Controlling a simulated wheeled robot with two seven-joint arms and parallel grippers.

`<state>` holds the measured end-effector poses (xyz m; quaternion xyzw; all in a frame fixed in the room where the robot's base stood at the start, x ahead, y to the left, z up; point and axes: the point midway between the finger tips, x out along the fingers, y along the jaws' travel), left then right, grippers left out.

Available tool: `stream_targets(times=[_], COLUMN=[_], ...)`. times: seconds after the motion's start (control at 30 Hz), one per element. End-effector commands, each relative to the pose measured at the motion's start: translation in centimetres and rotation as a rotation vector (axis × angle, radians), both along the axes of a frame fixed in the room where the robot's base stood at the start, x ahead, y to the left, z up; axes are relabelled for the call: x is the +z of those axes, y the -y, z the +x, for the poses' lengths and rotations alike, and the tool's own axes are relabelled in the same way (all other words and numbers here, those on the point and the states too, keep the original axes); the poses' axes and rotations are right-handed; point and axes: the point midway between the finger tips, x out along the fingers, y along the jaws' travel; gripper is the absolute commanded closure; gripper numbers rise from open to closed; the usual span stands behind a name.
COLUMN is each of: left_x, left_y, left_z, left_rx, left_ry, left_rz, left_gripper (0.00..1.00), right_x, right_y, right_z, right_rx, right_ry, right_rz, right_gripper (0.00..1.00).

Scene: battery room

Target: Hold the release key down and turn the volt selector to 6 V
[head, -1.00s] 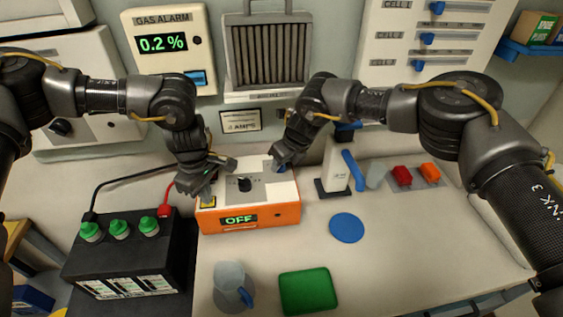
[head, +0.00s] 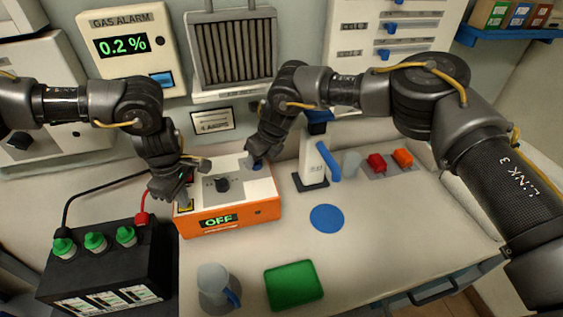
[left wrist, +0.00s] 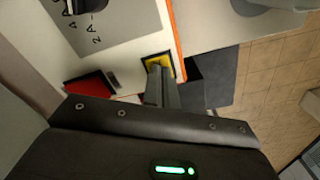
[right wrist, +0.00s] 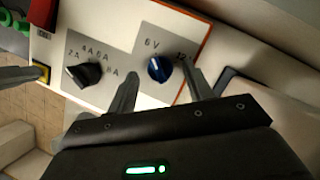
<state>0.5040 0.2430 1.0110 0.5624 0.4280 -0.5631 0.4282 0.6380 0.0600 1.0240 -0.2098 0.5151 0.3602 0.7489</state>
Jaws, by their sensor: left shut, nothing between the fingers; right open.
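The charger (head: 240,222) is an orange box with a white top and a display reading OFF. Its blue volt selector (right wrist: 158,68) sits beside the labels 6 V and a partly covered 12; I cannot tell where it points. My right gripper (head: 257,163) is open, its fingers on either side of that knob. The release key, in a yellow frame (left wrist: 152,58), is at the charger's front left corner. My left gripper (left wrist: 160,75) is shut and empty, its tips over this key. They hide much of it; I cannot tell whether it is pressed.
A black ampere knob (head: 222,185) stands between the grippers. A black battery (head: 105,270) with green caps and leads is at left. A white stand with a blue handle (head: 313,160), a blue disc (head: 327,218), a green tray (head: 293,285) and a mug (head: 213,285) are nearby.

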Motion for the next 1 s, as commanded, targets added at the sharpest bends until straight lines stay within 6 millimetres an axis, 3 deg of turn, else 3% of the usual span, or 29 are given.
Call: stream_targets(times=[0.17, 0.6, 0.8, 1.0], left_x=[0.0, 0.0, 0.0, 0.0], left_y=[0.0, 0.0, 0.0, 0.0], left_z=[0.0, 0.0, 0.0, 0.0], left_rx=[0.001, 0.000, 0.000, 0.000], left_ry=[-0.001, 0.000, 0.000, -0.001], left_rz=[0.001, 0.000, 0.000, 0.000], left_gripper=[1.00, 1.00, 1.00, 1.00], right_x=[3.8, 3.4, 3.4, 3.4], right_y=[1.3, 9.2, 10.9, 11.3], right_z=[-0.7, -5.9, -7.1, -7.3], right_rx=[0.001, 0.001, 0.000, 0.000], right_ry=[0.004, 0.000, 0.000, 0.001], right_rz=[0.002, 0.001, 0.001, 0.001], right_gripper=[0.49, 0.49, 0.49, 0.49])
